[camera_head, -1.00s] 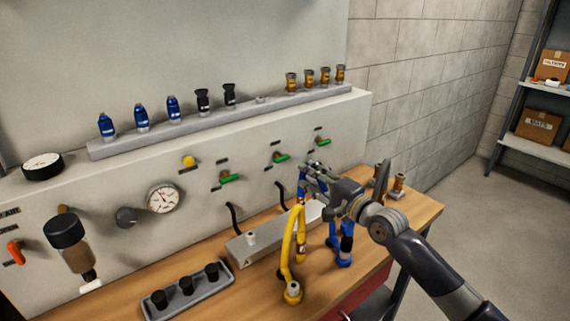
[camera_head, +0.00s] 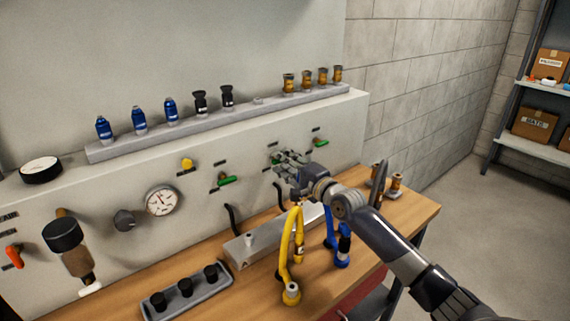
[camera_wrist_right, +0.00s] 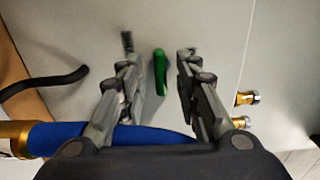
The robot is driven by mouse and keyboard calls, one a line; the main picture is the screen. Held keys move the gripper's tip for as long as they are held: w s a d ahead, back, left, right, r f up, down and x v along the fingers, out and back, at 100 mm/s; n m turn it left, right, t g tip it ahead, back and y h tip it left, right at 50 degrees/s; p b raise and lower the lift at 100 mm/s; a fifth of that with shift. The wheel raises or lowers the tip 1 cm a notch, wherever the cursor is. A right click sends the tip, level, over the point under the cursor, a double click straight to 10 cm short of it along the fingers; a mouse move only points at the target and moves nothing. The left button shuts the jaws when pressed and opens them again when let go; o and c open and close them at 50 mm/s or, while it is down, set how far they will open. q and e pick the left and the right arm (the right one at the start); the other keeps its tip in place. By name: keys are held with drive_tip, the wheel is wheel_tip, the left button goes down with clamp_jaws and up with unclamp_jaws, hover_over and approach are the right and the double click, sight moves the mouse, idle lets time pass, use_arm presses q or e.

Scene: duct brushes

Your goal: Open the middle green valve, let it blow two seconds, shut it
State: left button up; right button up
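Three green valve handles sit in a row on the grey panel: a left one (camera_head: 227,180), a right one (camera_head: 320,143) and the middle one, mostly hidden behind my right gripper (camera_head: 283,160) in the head view. In the right wrist view the middle green handle (camera_wrist_right: 160,72) stands out from the panel, lengthwise between the two fingers of my right gripper (camera_wrist_right: 158,58). The fingers are open, with a gap on both sides of the handle. My left gripper is not in view.
A yellow hose (camera_head: 286,262) and a blue hose (camera_head: 342,250) stand on the wooden bench (camera_head: 395,225) below my right arm. A pressure gauge (camera_head: 161,200) and a yellow knob (camera_head: 187,164) are further left. A ledge (camera_head: 190,128) with fittings runs above the valves.

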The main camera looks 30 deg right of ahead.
clamp_jaws()
